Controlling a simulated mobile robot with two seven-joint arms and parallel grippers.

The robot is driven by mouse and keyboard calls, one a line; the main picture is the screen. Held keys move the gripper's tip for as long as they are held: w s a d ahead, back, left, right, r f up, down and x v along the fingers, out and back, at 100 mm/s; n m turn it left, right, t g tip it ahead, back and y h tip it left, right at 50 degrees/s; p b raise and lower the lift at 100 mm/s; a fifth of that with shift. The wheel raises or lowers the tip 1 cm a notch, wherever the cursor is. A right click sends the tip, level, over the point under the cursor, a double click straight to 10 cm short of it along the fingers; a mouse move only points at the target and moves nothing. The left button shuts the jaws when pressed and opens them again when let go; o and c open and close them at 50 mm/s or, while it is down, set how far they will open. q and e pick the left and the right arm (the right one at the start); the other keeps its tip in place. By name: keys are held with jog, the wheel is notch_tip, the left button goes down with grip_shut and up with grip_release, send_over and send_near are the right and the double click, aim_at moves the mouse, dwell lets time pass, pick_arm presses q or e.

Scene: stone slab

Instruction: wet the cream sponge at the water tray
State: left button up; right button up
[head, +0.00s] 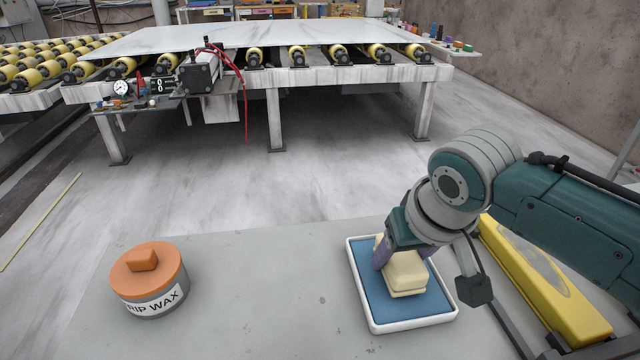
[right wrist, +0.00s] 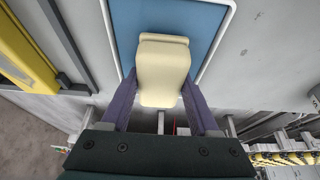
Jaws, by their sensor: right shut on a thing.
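The cream sponge (head: 405,275) is held by my right gripper (head: 400,258), whose fingers are shut on its sides. It is over the water tray (head: 352,268), a white-rimmed tray with a blue inside. In the right wrist view the sponge (right wrist: 163,72) sits between the two purple fingers of the gripper (right wrist: 160,95), with the blue tray floor (right wrist: 125,30) behind it. I cannot tell whether the sponge touches the blue surface. My left gripper is not in view.
A round tub with an orange lid (head: 148,278) stands on the grey slab (head: 265,290) at left. A long yellow thing (head: 545,285) lies right of the tray. A roller table (head: 270,75) stands beyond. The slab between tub and tray is clear.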

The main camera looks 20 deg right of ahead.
jog(key=shift+f, duration=0.35)
dwell(0.9)
jog(key=shift+s+f, duration=0.1)
dwell(0.6)
notch_tip(320, 180, up, 7)
jog(key=p, duration=0.8)
dwell(0.7)
